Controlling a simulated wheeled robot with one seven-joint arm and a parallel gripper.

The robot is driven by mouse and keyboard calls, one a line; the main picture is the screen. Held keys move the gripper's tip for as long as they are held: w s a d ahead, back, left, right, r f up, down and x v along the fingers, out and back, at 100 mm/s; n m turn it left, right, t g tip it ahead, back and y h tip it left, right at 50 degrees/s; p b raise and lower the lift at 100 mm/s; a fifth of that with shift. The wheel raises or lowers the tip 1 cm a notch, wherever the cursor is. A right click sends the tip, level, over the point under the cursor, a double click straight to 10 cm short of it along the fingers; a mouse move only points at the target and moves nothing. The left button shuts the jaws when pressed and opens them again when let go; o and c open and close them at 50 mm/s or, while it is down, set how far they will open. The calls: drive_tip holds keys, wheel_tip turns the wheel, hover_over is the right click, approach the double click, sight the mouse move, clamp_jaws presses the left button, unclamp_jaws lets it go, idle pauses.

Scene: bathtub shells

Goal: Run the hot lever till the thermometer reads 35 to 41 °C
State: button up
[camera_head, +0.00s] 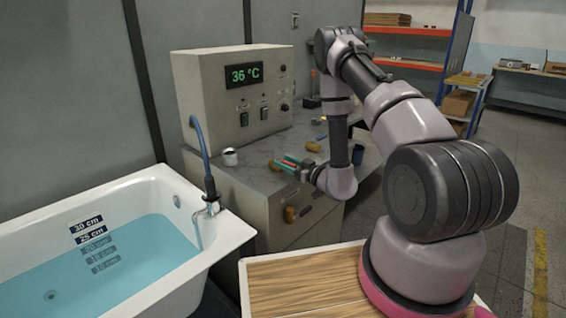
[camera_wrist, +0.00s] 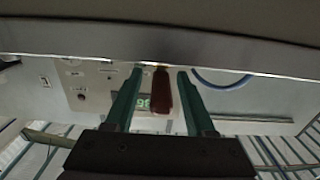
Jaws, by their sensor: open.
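The thermometer display (camera_head: 244,75) on the beige control box reads 36 °C in green digits. In the wrist view, a dark red handle (camera_wrist: 162,98), apparently the hot lever, stands between the two green fingers of my gripper (camera_wrist: 160,73). The fingers are apart, with a gap visible on each side of the handle. In the head view, my gripper (camera_head: 287,164) is low over the counter's front edge, with a bit of red between its fingers. The lever's base is hidden.
A white bathtub (camera_head: 235,232) at left holds blue water (camera_head: 125,262) just below the 25 cm label. A spout (camera_head: 210,207) with a blue hose stands at its rim, a pale streak beneath. A metal cup (camera_head: 230,157) and small items sit on the grey counter (camera_head: 258,160).

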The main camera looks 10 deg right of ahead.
drive_tip(key=shift+w+a, duration=0.4)
drive_tip(key=shift+w, duration=0.15)
clamp_jaws()
idle(1.1)
